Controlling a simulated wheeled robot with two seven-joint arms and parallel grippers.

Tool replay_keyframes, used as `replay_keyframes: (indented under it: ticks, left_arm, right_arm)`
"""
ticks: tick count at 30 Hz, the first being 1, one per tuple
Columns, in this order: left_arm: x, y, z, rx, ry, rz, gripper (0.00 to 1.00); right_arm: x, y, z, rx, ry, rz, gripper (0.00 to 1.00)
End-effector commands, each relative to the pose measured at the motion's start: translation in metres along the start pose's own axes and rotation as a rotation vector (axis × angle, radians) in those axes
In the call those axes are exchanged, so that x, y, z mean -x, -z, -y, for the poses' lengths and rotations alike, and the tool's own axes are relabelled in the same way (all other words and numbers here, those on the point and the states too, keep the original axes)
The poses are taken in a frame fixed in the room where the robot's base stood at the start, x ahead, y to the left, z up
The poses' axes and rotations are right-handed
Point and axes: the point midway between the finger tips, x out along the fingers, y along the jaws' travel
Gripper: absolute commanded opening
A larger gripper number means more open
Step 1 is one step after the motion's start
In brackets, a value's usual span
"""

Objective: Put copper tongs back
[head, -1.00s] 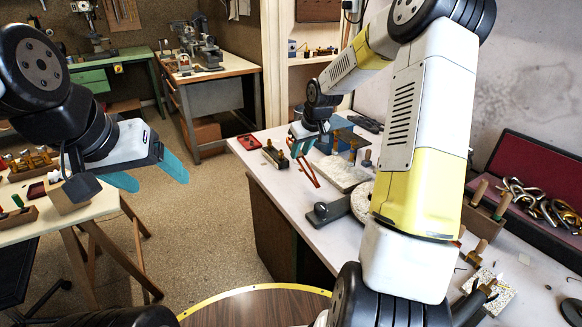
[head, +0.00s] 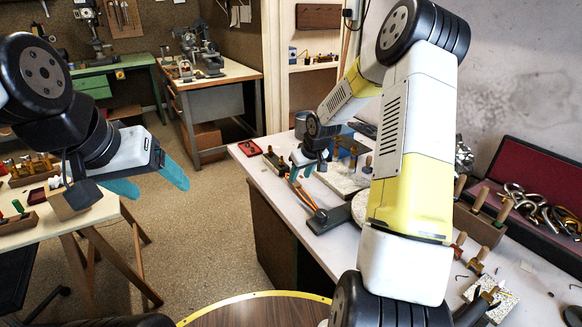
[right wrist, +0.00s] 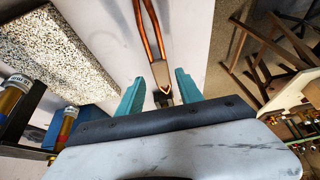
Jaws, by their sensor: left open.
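The copper tongs (head: 308,199) are in my right gripper (head: 303,170), over the left part of the white bench. In the right wrist view their joined end (right wrist: 162,90) lies between the teal fingers of my right gripper (right wrist: 160,80), and two copper legs run away from it. The exact finger contact is hard to see. In the head view the far end is at the dark flat block (head: 328,219); I cannot tell whether it touches. My left gripper (head: 150,186) is open and empty, in the air beside the left table.
The white bench (head: 262,182) holds a red tray (head: 250,148), a speckled slab (right wrist: 58,50) and wooden-handled tools at the right. A red-lined case (head: 515,165) with brass parts stands at the far right. Floor between the tables is clear.

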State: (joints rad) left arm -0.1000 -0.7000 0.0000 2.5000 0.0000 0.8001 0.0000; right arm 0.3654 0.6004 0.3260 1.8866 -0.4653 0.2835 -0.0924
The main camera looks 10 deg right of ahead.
Motion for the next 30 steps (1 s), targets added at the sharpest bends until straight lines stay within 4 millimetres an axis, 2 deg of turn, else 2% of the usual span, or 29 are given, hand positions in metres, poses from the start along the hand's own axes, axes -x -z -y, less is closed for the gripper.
replay_keyframes:
  ticks: [9,13,17,24,30]
  left_arm:
    - [0.0,0.0,0.0,0.0,0.0,0.0,0.74]
    - [0.0,0.0,0.0,0.0,0.0,0.0,0.74]
    - [0.0,0.0,0.0,0.0,0.0,0.0,0.74]
    - [0.0,0.0,0.0,0.0,0.0,0.0,0.74]
    - [0.0,0.0,0.0,0.0,0.0,0.0,0.74]
  right_arm:
    - [0.001,0.0,0.0,0.0,0.0,0.0,0.5]
    - [0.009,0.002,-0.001,-0.001,-0.001,-0.001,0.5]
    - [0.03,0.002,-0.001,-0.001,-0.003,-0.002,0.5]
    - [0.083,0.002,-0.002,-0.001,-0.004,-0.003,0.5]
    - [0.113,0.002,-0.001,0.0,-0.003,-0.001,0.5]
